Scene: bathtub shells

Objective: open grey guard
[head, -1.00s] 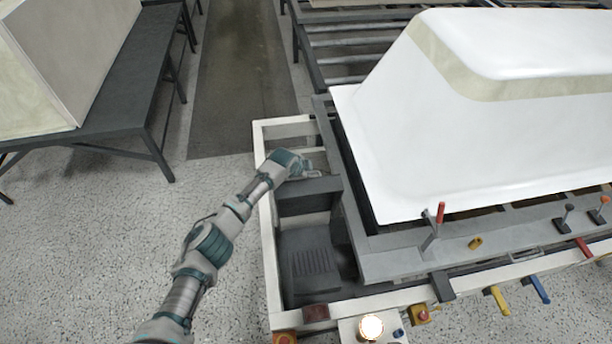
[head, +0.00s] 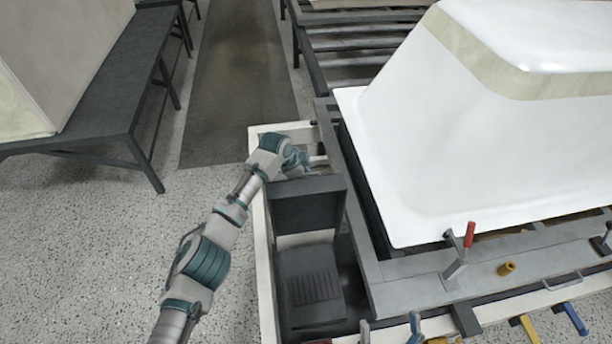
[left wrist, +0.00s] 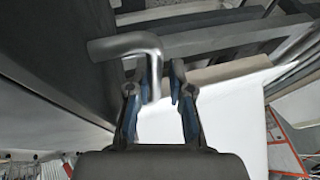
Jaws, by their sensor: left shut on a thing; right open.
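The grey guard (head: 308,212) is a dark grey panel at the left end of the machine frame, raised above a ribbed grey pedal plate (head: 314,289). My left gripper (head: 302,166) is at the guard's far upper edge. In the left wrist view, its fingers (left wrist: 160,92) are shut on a bent metal handle (left wrist: 122,45), with the handle's end between them. A dark panel (left wrist: 55,50) beside the handle fills the left of that view. My right gripper (head: 390,326) shows only two fingertips at the bottom edge of the head view, apart and empty.
A white bathtub shell (head: 430,150) sits on the grey frame (head: 420,287) right of the guard. A red-handled clamp (head: 462,250) stands on its front edge. Yellow (head: 526,330) and blue (head: 574,319) levers stick out in front. A dark bench (head: 110,110) stands left across open floor.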

